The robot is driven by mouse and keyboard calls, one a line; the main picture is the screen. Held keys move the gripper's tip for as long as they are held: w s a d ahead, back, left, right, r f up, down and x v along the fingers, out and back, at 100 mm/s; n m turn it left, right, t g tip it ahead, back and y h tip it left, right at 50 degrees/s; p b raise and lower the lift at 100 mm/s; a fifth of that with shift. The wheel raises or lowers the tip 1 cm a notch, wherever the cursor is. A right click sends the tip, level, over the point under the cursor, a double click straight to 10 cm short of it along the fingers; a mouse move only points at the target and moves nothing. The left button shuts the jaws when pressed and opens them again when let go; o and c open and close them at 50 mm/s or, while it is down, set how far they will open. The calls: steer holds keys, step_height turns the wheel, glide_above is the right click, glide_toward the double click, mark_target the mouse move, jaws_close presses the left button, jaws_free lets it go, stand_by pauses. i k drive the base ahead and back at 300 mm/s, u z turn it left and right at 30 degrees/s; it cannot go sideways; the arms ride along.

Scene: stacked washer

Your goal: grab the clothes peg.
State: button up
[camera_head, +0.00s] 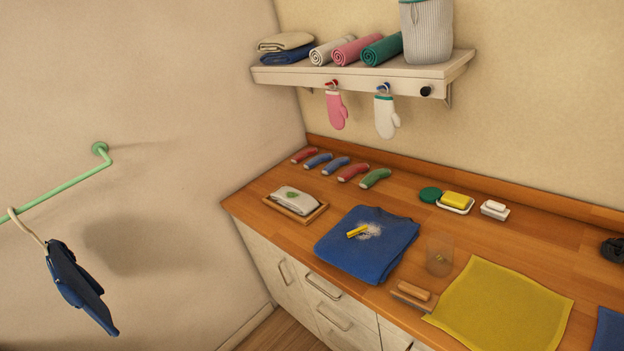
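A small yellow bar-shaped thing (357,231) lies on a whitish patch on the folded blue garment (350,260) on the counter. It may be the clothes peg, but I cannot tell for sure. A clear cup (439,248) stands right of the garment with a tiny yellowish thing low in it, too small to make out. No other peg can be picked out. My gripper is not in view.
The wooden counter (235,201) also bears a yellow cloth (503,307), a wooden-handled brush (411,292), a tray with a white packet (296,201) and soap dishes. A shelf (365,72) with hanging mitts is above. A green rail (60,195) juts at left.

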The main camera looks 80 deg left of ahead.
mark_target(353, 233)
steer(key=k, duration=1.2)
steer(key=u, duration=1)
steer(key=i, duration=1.65)
steer(key=z, duration=0.1)
